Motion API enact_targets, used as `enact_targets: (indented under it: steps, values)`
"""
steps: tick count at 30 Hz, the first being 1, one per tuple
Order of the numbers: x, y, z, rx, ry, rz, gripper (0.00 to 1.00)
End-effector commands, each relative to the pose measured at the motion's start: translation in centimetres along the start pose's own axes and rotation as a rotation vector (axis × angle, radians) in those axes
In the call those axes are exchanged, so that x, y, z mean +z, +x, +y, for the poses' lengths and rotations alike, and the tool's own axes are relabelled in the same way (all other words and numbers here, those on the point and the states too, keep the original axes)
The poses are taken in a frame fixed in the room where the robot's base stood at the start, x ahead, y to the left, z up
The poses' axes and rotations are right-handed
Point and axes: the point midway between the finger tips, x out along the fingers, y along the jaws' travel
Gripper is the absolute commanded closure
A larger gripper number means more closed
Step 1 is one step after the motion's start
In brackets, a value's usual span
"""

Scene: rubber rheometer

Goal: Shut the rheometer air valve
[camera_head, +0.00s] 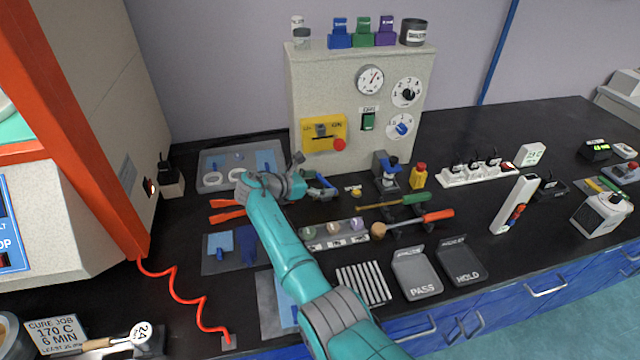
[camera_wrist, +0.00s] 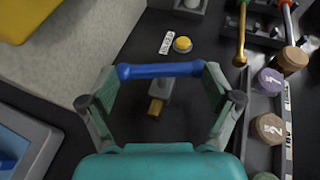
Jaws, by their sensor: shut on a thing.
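The air valve has a blue bar handle (camera_wrist: 160,70), a grey body and a brass end (camera_wrist: 155,107), seen in the middle of the wrist view. My gripper (camera_wrist: 161,72) is closed on the blue handle, with one finger at each end of it. The handle lies crosswise in the wrist view, and the valve body shows below it between the fingers. In the head view my gripper (camera_head: 318,187) is at the bench in front of the rheometer cabinet (camera_head: 310,90). The blue handle (camera_head: 322,181) shows there only in part.
A yellow button (camera_wrist: 182,44) with a small label is just beyond the handle. A rack of labelled round samples (camera_wrist: 262,100) is close on the right. The grey tray (camera_head: 210,185) is to the left. A blue and grey device (camera_head: 386,170) stands to the right.

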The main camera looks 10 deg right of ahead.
Motion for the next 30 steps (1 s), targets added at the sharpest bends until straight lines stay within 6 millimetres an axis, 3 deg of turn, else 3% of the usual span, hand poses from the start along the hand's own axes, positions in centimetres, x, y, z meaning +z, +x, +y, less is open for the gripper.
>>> enact_targets:
  steps: [29, 30]
  values:
    - [-0.34, 0.78, -0.35, -0.106, 0.031, 0.001, 0.44]
    - [-0.34, 0.78, -0.35, -0.106, 0.031, 0.002, 0.0]
